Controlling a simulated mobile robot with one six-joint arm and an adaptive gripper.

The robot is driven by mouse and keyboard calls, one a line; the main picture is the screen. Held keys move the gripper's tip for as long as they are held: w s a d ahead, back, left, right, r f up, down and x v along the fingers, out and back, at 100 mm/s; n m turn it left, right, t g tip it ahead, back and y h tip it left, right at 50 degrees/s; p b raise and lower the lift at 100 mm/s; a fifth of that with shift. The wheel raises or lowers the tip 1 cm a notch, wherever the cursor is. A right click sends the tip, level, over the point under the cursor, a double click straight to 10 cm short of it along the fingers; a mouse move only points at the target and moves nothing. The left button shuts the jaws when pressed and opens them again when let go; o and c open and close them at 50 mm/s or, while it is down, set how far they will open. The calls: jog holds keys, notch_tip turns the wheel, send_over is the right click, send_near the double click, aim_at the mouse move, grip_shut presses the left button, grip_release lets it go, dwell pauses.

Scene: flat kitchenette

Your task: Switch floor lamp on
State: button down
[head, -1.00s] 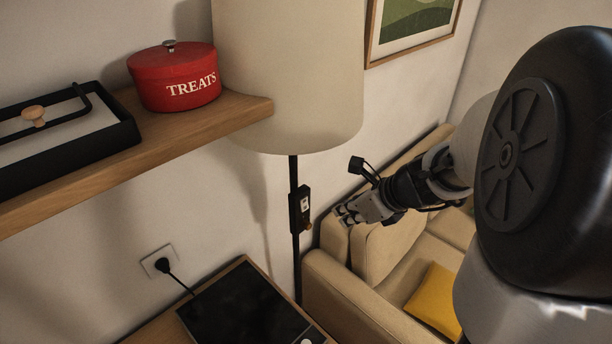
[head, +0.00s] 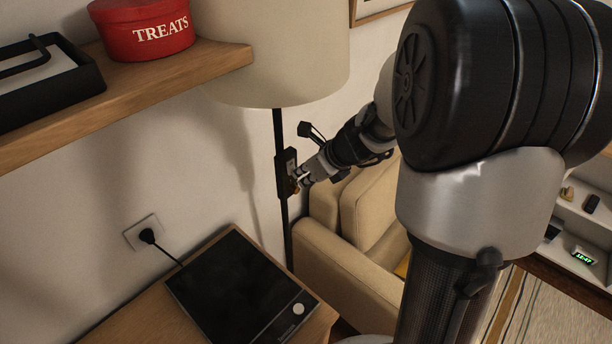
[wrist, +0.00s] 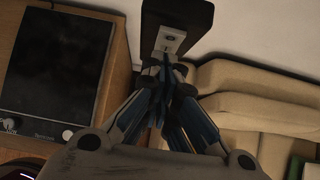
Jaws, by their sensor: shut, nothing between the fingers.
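The floor lamp has a large cream shade (head: 275,60) on a thin black pole (head: 285,235). The shade shows no clear glow. A black switch box (head: 281,170) is on the pole below the shade; in the wrist view the box (wrist: 200,14) has a pale plate with a round mark (wrist: 170,40). My gripper (head: 299,181) is shut and empty, its fingertips at the lower front of the box. In the wrist view my gripper (wrist: 166,66) covers the plate's lower end. I cannot tell whether the tips touch the switch.
A wooden shelf (head: 140,85) with a red TREATS tin (head: 145,30) and a black tray (head: 75,92) is at upper left. A low wooden top with a black hob-like panel (head: 235,285) stands below. A beige sofa (head: 345,265) is right of the pole.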

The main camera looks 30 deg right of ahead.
jog(key=shift+w+a+f, duration=0.1)
jog(key=shift+w+f, duration=0.1)
jog(key=shift+w, duration=0.1)
jog(key=shift+r, duration=0.1)
jog(key=shift+r+p, duration=0.75)
